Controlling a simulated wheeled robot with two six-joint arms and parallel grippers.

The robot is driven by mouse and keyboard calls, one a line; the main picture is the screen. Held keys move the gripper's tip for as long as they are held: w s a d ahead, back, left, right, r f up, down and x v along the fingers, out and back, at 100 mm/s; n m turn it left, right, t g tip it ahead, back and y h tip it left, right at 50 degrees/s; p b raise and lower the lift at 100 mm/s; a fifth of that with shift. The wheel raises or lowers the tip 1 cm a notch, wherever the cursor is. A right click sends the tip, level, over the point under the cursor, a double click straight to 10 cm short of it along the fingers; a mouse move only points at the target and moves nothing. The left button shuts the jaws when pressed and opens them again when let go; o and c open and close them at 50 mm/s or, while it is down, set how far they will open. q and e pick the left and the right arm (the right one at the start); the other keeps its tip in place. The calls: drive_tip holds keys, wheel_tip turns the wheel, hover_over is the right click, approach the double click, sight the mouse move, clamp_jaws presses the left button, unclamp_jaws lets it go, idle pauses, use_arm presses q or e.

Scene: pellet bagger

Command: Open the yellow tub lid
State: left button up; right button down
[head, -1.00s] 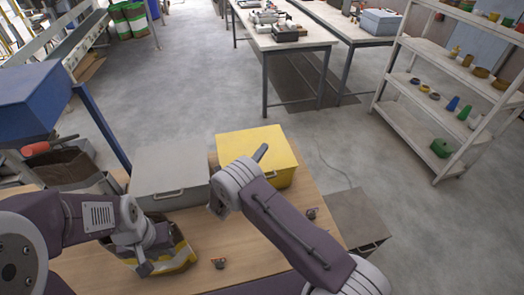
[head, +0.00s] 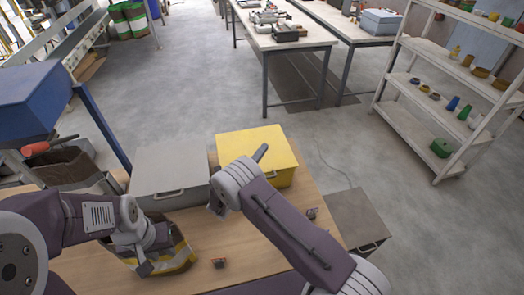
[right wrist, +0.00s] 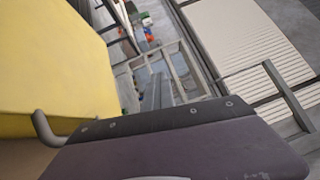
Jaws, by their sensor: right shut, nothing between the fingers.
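The yellow tub (head: 240,147) stands at the back of the wooden table, and its lid looks closed. A grey handle sits low on its front and shows in the right wrist view (right wrist: 45,128), beside the yellow surface (right wrist: 50,60). My right gripper (head: 261,152) is over the tub's top in the head view, partly hidden by my own wrist. It is shut and empty; I cannot tell whether it touches the lid. My left gripper (head: 145,268) is low at the left, by a dark bag with a yellow band (head: 178,262). Its fingers are too unclear to judge.
A grey tub (head: 168,165) stands close left of the yellow one. Small dark and orange pieces (head: 219,263) lie on the table (head: 245,240). A grey-brown box (head: 352,215) is beyond the table's right edge. A blue box (head: 35,100) is at the left.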

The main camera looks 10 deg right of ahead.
drive_tip(key=c, duration=1.8)
unclamp_jaws()
drive_tip(key=shift+o, duration=0.2)
drive_tip(key=shift+a, duration=0.1)
drive_tip(key=b+v, duration=0.2)
drive_tip(key=v, duration=0.7)
drive_tip(key=shift+b, duration=0.4)
